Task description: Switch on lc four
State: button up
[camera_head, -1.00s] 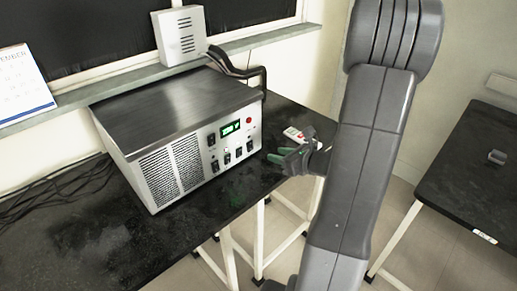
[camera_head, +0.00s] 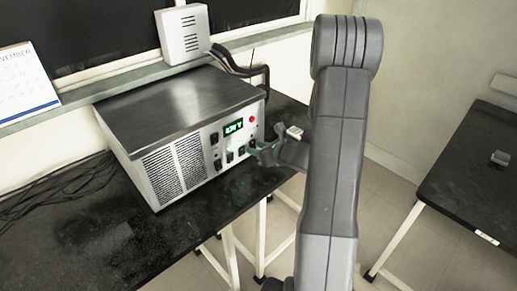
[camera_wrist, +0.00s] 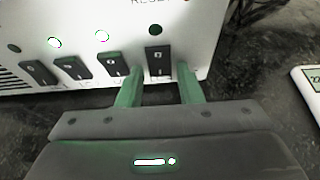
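The grey instrument box (camera_head: 170,165) stands on the black bench, its front panel facing my arm. In the wrist view a row of black rocker switches runs along the panel's lower edge. The rightmost switch (camera_wrist: 158,60) lies between my fingertips as seen there; whether they touch the panel is unclear. Its lamp (camera_wrist: 155,30) above is dark. The two lamps left of it (camera_wrist: 102,36) are lit; the leftmost lamp (camera_wrist: 14,48) is dark. My gripper (camera_wrist: 160,72) is open, with green fingers and nothing held. Its fingers hide part of the panel's lower edge and labels.
A green display (camera_head: 233,127) and a red button (camera_head: 252,120) sit higher on the panel. A small white handheld device (camera_head: 294,132) lies right of the box. Black cables (camera_head: 60,190) lie left. Another black table (camera_head: 460,190) stands at right, beyond a floor gap.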

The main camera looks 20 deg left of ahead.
jog(key=c, duration=0.7)
jog(key=b, duration=0.3)
jog(key=shift+f+t+y+b, duration=0.3)
jog(key=shift+f+y, duration=0.1)
jog(key=shift+b, duration=0.5)
jog(key=y+b, duration=0.1)
jog(key=b, duration=0.3)
jog(key=shift+f+t+y, duration=0.15)
jog(key=shift+t+y, duration=0.15)
jog(key=shift+b, duration=0.6)
jog(key=shift+r, duration=0.2)
jog(key=o, duration=0.7)
